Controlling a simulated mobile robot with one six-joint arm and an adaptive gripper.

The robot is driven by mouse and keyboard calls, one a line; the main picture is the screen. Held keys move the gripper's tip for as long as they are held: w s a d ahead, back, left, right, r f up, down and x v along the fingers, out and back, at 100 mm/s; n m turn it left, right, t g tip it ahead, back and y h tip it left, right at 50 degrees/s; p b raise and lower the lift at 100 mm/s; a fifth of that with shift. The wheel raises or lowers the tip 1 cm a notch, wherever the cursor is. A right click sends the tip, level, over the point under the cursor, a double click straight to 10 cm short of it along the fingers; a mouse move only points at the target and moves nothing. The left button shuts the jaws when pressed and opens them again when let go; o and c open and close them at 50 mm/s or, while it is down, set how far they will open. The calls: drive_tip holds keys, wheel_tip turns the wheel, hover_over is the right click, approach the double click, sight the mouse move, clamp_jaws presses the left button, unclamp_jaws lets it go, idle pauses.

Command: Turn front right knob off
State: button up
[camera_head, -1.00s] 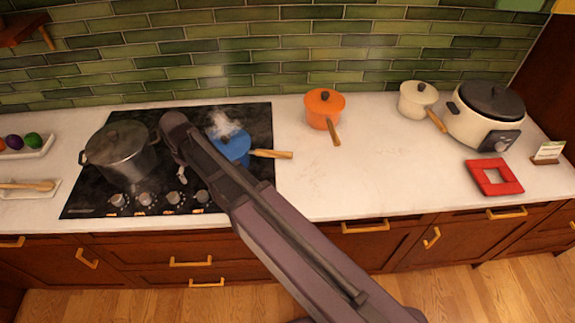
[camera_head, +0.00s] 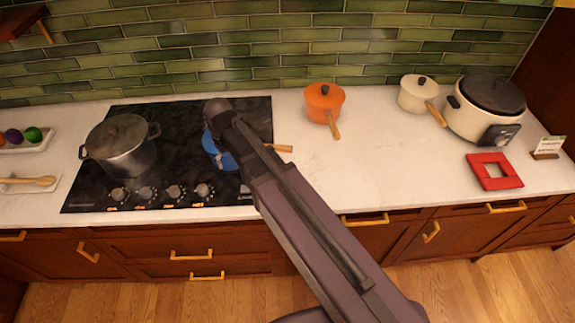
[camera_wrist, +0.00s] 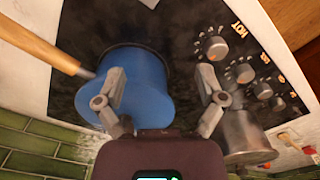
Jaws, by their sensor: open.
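The row of stove knobs lies on the front edge of the black cooktop. The rightmost knob (camera_head: 203,190) is clear of my arm in the head view. In the wrist view the nearest knob (camera_wrist: 215,47), beside a "HOT" marking, is right of my gripper; its pointer setting is hard to read. My gripper (camera_wrist: 160,92) is open, its fingers apart and empty, above the cooktop beside the blue pot (camera_wrist: 145,88). The left finger overlaps the pot; I cannot tell whether they touch. In the head view my arm hides the gripper and part of the blue pot (camera_head: 216,150).
A steel pot (camera_head: 120,150) stands on the left of the cooktop (camera_head: 185,118). The blue pot's wooden handle sticks out to the right. The middle counter is free.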

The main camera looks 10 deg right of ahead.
drive_tip(key=s+d+f+m+b, duration=0.2)
drive_tip(key=s+d+m, duration=0.1)
drive_tip(key=d, duration=1.4)
drive_tip(key=shift+d+f+m, duration=0.2)
drive_tip(key=shift+d+m, duration=0.05)
drive_tip(key=shift+m, duration=0.55)
drive_tip(key=s+d+f+m+b, duration=0.1)
drive_tip(key=s+d+m, duration=0.1)
drive_tip(key=d, duration=0.5)
drive_tip(key=shift+s+d, duration=0.35)
drive_tip(key=shift+s, duration=0.5)
drive_tip(key=shift+f, duration=0.1)
